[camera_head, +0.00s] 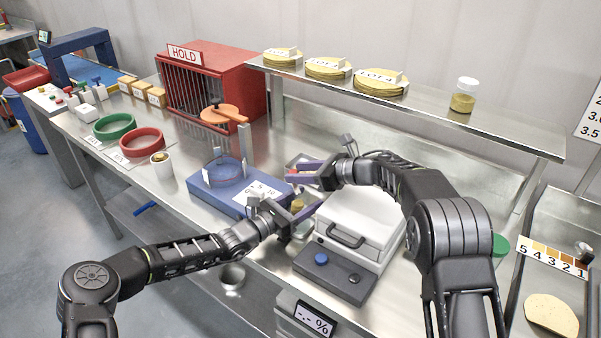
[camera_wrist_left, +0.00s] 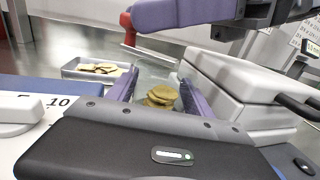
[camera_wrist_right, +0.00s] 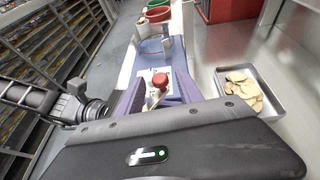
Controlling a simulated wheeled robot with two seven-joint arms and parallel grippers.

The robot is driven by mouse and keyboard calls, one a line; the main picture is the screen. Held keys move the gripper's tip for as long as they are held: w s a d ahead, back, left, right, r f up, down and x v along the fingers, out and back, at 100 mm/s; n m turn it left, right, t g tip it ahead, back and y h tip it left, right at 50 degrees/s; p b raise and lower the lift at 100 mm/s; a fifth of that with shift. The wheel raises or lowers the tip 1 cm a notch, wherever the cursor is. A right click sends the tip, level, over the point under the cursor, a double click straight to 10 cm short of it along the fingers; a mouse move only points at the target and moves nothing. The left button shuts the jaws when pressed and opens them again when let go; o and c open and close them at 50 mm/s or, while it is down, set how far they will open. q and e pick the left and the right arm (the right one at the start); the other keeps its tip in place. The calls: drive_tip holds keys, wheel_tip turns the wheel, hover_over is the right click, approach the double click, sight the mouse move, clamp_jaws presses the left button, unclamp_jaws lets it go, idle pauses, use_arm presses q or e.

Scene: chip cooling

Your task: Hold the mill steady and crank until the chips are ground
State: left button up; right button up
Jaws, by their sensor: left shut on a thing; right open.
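The mill is a clear vessel with brown-yellow chips (camera_wrist_left: 160,97) inside, also seen in the head view (camera_head: 297,205). My left gripper (camera_head: 303,213) is shut around it, a purple finger on each side in the left wrist view. The crank's red knob (camera_wrist_right: 160,80) sits on a thin metal arm in the right wrist view; it also shows in the left wrist view (camera_wrist_left: 126,20). My right gripper (camera_head: 303,174) is open, above and beyond the left one, its fingers on either side of the knob. Whether they touch it I cannot tell. The lower mill is hidden.
A metal tray of chips (camera_wrist_right: 243,90) lies close by. A blue scale-like device (camera_head: 224,185) stands to the left, a white lidded machine (camera_head: 355,215) to the right. A red HOLD cage (camera_head: 215,85) and a shelf (camera_head: 430,98) with chip stacks are behind.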

drive_tip(key=shift+c, duration=0.3)
clamp_jaws()
drive_tip(key=shift+r+m+t, duration=0.1)
drive_tip(key=shift+m+t, duration=0.2)
